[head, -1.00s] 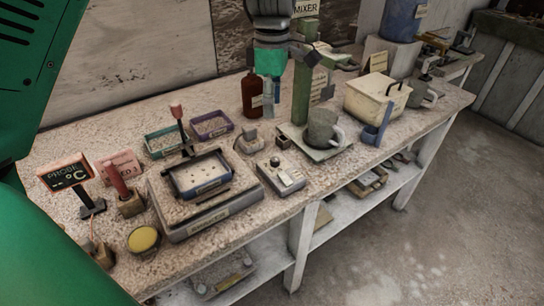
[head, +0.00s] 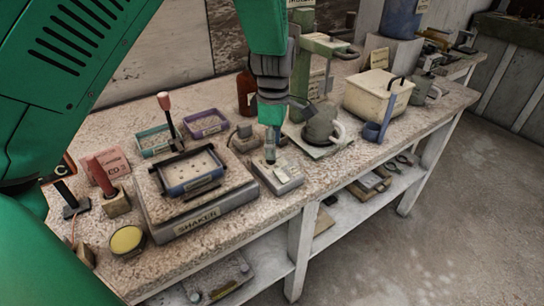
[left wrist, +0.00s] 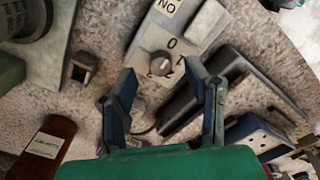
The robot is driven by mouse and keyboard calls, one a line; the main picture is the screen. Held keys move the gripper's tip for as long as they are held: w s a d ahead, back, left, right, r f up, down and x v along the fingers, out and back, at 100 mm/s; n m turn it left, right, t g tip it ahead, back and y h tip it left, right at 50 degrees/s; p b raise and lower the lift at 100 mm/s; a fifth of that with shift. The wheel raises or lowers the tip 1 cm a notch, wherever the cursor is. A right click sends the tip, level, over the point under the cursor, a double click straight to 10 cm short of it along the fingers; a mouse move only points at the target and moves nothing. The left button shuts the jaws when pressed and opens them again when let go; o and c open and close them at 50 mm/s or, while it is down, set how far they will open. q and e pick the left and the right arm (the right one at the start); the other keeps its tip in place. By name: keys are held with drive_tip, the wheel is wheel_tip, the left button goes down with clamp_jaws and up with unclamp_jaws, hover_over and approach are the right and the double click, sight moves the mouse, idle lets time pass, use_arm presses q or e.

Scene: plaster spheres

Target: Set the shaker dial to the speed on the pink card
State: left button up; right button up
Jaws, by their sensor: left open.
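The shaker (head: 190,222) is a grey platform carrying a blue tray (head: 190,190). Its control box (head: 291,182) stands to its right. My left gripper (head: 270,152) points down over the box. In the left wrist view its fingers (left wrist: 162,74) are open, one on each side of the dial; contact is not clear. The pink card (head: 108,165) is at the left, its number unreadable. My right gripper is out of view.
A brown bottle (head: 246,92) and a green mixer stand (head: 302,70) are behind my gripper. A red-handled lever (head: 165,103) rises behind the tray. The bench's front edge is close to the box.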

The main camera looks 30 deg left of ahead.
use_arm(q)
drive_tip(key=shift+s+d+f, duration=0.1)
drive_tip(key=shift+d+f, duration=0.05)
drive_tip(key=shift+f, duration=0.4)
drive_tip(key=shift+d+f, duration=0.15)
drive_tip(key=shift+f, duration=0.4)
drive_tip(key=shift+a+f, duration=0.45)
drive_tip(key=shift+f, duration=0.1)
drive_tip(key=shift+a+f, duration=0.15)
drive_tip(key=shift+a, duration=0.4)
drive_tip(key=shift+d, duration=0.3)
clamp_jaws()
drive_tip(key=shift+d, duration=0.25)
drive_tip(key=shift+a, duration=0.1)
